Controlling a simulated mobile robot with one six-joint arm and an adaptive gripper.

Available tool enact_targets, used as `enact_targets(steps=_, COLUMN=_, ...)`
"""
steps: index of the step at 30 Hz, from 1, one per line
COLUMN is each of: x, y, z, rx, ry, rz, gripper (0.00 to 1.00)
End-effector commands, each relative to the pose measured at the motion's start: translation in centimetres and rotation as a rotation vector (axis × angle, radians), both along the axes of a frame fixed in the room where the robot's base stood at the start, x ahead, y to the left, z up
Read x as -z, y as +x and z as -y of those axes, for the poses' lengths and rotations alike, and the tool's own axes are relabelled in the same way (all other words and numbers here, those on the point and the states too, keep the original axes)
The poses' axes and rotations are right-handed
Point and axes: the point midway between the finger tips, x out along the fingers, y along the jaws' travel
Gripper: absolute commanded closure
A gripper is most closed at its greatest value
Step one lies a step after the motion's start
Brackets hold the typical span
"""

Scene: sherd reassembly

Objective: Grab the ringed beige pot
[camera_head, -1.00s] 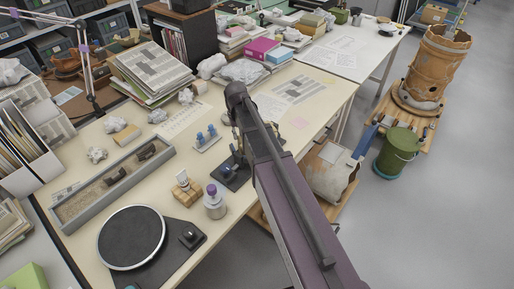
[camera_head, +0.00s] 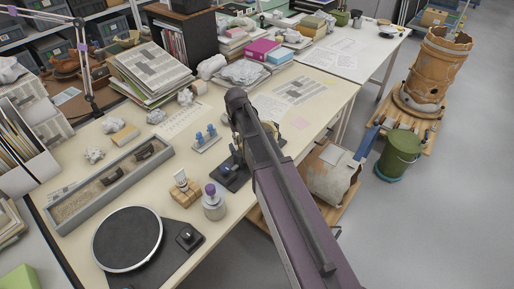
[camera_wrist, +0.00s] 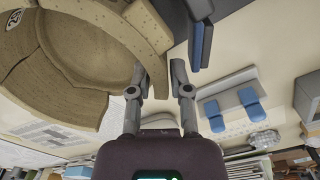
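In the wrist view, a large beige pot (camera_wrist: 75,55), with curved bands and dark joins between its pieces, fills the upper left. A small marked label sits at its far left. My gripper (camera_wrist: 158,66) is open, with its two fingers apart. The edge of the pot's wall shows between the fingers, nearer the left one; I cannot tell whether either finger touches it. In the head view, my arm covers my gripper and most or all of the pot.
A dark stand (camera_head: 233,176) is close to my arm. A rack with blue pegs (camera_head: 206,138) stands to its left, and it also shows in the wrist view (camera_wrist: 230,105). A purple-topped bottle (camera_head: 213,203), a turntable (camera_head: 127,239) and a sand tray (camera_head: 110,186) stand nearer on the table.

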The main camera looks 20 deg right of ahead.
Motion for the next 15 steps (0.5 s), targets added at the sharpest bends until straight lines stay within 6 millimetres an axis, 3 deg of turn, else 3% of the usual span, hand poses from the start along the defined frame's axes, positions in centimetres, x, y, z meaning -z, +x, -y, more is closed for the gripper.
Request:
enact_targets(steps=6, x=2.0, y=0.0, z=0.0, rx=0.0, ry=0.0, rz=0.0, gripper=0.74)
enact_targets(steps=15, x=2.7, y=0.0, z=0.1, rx=0.0, ry=0.0, rz=0.0, gripper=0.74)
